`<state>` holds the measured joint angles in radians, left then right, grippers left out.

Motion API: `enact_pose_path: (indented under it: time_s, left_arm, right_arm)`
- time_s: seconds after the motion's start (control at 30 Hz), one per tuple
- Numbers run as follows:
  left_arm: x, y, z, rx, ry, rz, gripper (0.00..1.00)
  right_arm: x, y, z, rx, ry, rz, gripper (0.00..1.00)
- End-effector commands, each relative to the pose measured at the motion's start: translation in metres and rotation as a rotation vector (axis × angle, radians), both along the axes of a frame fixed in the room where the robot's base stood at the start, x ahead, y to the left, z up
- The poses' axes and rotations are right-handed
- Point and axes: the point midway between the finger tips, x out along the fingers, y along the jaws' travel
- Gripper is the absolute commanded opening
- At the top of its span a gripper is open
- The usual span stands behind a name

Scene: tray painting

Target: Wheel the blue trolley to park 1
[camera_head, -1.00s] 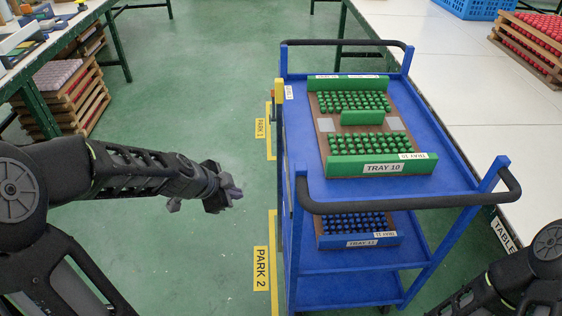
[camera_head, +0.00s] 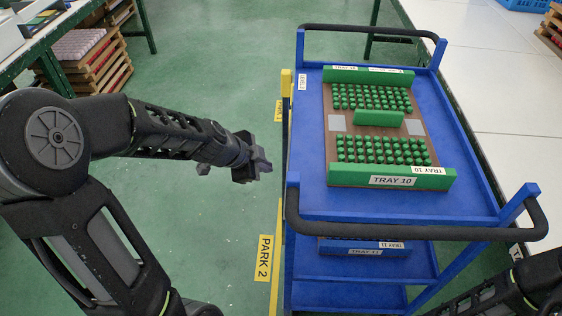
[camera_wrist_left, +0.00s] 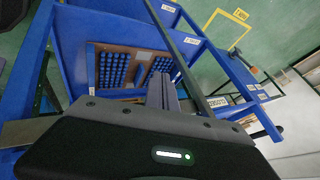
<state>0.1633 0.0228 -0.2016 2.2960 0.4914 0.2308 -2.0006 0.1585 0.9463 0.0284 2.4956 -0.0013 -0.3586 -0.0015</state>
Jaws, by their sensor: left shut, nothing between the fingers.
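The blue trolley (camera_head: 311,150) stands in front of me, right of centre, with a black handle (camera_head: 420,222) at its near end and another at its far end. It also shows in the left wrist view (camera_wrist_left: 72,62). My left gripper (camera_head: 264,168) is shut and empty, beside the trolley's left edge and apart from the near handle. The PARK 2 label (camera_head: 264,258) is nearer me. My right arm enters at lower right; its gripper is out of frame.
Green tray 10 (camera_head: 345,180) with green pieces is on the top deck; blue tray 11 (camera_head: 364,250) is on a lower shelf. A white table (camera_head: 510,150) runs close along the trolley's right side. A green-framed table (camera_head: 50,45) stands at left. Floor left of the trolley is clear.

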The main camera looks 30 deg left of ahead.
Motion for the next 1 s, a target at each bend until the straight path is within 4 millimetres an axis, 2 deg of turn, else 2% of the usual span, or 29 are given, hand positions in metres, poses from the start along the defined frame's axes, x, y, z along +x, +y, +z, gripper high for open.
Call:
enact_pose_path:
  time_s: [0.17, 0.53, 0.6, 0.7, 0.83, 1.0]
  left_arm:
    - [0.012, -0.004, -0.022, 0.0, 0.003, -0.002, 0.0]
    - [0.054, -0.017, -0.081, -0.001, 0.004, 0.0, 0.0]
    - [0.066, -0.012, -0.071, 0.001, 0.002, 0.0, 0.0]
    - [0.078, -0.007, -0.072, 0.001, 0.003, 0.0, 0.0]
    - [0.088, -0.003, -0.073, 0.001, 0.0, -0.002, 0.0]
    - [0.091, -0.002, -0.075, 0.001, 0.001, -0.001, 0.0]
  right_arm:
    - [0.0, 0.0, -0.011, 0.0, 0.0, 0.0, 0.0]
    - [0.0, 0.0, -0.036, -0.001, -0.001, 0.002, 0.0]
    - [0.0, -0.001, -0.022, -0.001, 0.0, 0.001, 0.0]
    - [0.0, 0.0, -0.016, 0.0, -0.001, 0.001, 0.0]
    - [0.0, 0.0, -0.013, 0.0, 0.0, 0.001, 0.0]
    - [0.0, 0.0, -0.013, 0.0, 0.0, 0.001, 0.0]
